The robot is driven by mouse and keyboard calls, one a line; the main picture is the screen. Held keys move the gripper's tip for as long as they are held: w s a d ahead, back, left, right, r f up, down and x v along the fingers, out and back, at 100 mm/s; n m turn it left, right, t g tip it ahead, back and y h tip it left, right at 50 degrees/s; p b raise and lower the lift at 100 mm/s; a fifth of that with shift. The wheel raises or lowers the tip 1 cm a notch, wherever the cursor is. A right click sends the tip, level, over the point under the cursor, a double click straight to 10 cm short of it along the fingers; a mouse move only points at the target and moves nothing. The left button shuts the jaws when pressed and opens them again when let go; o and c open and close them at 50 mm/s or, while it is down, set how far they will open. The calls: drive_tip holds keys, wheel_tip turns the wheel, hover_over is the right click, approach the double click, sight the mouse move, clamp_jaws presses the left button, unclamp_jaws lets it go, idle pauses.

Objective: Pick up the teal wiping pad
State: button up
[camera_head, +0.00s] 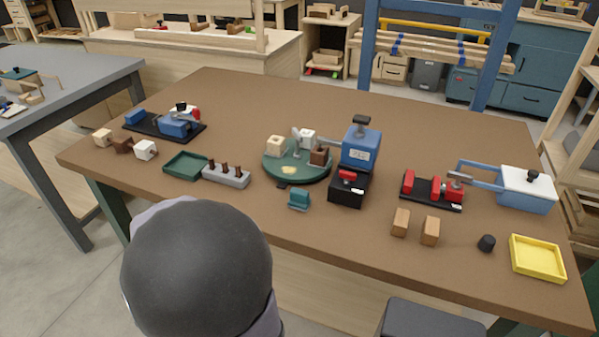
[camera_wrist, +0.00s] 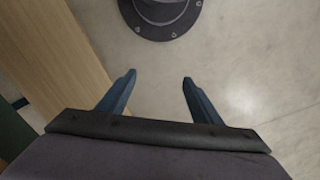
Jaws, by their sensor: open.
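The teal wiping pad (camera_head: 299,199) looks like a small teal block with a raised grip. It rests on the brown table (camera_head: 360,226) near the front edge, in front of the round green turntable. My gripper (camera_wrist: 158,78) shows in the wrist view with its two blue fingers apart and nothing between them. It points down at the bare floor, away from the table top. In the head view my gripper is not visible; a dark rounded part of my arm fills the lower left. The pad is not in the wrist view.
Left of the pad are a grey block with brown pegs (camera_head: 226,175) and a green tray (camera_head: 186,165). A black box with a red part (camera_head: 348,190) stands close on its right. Wooden blocks (camera_head: 400,222) and a yellow tray (camera_head: 538,258) lie further right. The table front is mostly clear.

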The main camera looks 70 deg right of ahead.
drive_tip(key=s+d+r+m+p, duration=0.45)
drive_tip(key=d+r+p, duration=0.25)
drive_tip(key=r+p, duration=0.3)
drive_tip(key=m+h+p, duration=0.5)
drive_tip(key=m+p, duration=0.2)
approach(299, 191)
wheel_tip(299, 191, down, 3)
drive_tip(key=s+d, duration=0.1)
drive_tip(key=shift+t, duration=0.3)
drive_tip(key=shift+x, duration=3.55)
drive_tip(key=shift+w, duration=0.2)
drive_tip(key=c, duration=1.1)
